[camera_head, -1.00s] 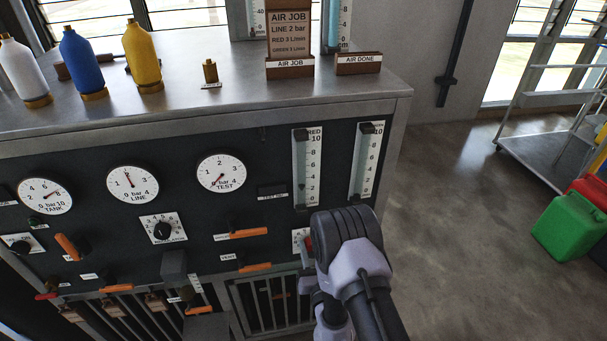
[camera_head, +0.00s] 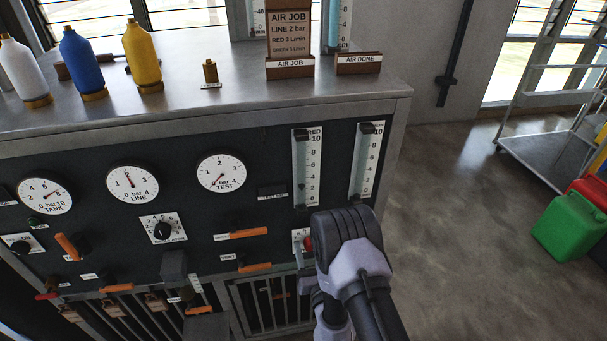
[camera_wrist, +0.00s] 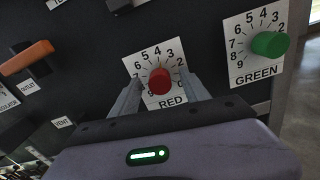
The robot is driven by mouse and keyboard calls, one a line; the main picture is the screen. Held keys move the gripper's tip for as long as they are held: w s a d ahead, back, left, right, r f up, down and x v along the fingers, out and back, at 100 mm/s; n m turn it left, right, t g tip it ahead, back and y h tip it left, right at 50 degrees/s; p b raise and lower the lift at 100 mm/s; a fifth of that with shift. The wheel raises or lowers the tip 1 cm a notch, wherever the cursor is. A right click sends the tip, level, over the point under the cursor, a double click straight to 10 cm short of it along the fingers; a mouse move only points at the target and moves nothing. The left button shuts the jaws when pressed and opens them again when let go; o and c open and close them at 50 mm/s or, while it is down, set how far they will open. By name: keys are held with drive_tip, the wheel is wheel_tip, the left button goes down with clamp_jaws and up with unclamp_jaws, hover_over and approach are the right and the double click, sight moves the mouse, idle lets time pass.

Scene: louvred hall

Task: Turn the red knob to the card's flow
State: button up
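The red knob (camera_wrist: 159,82) sits on a white numbered dial plate marked RED (camera_wrist: 139,66) in the wrist view. The two fingers of my gripper (camera_wrist: 160,88) stand on either side of the knob, with a gap visible at each side. In the head view my arm hides most of the plate, and a bit of the red knob (camera_head: 308,243) shows beside the gripper. The card (camera_head: 290,35) reads AIR JOB, LINE 2 bar, RED 3 L/min, GREEN 3 L/min. The RED flow tube (camera_head: 306,165) has a small dark float low on its scale, around 2.
A green knob (camera_wrist: 270,44) on its own plate is right of the red one. Orange valve handles (camera_head: 248,233) and a TEST gauge (camera_head: 221,173) are on the panel to the left. A second flow tube (camera_head: 366,162) stands right of the RED one. Bare floor (camera_head: 450,210) lies right.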

drive_tip(key=shift+s, duration=0.1)
drive_tip(key=b+v, duration=0.2)
drive_tip(key=v, duration=0.4)
drive_tip(key=shift+s+d, duration=0.15)
drive_tip(key=shift+s, duration=0.2)
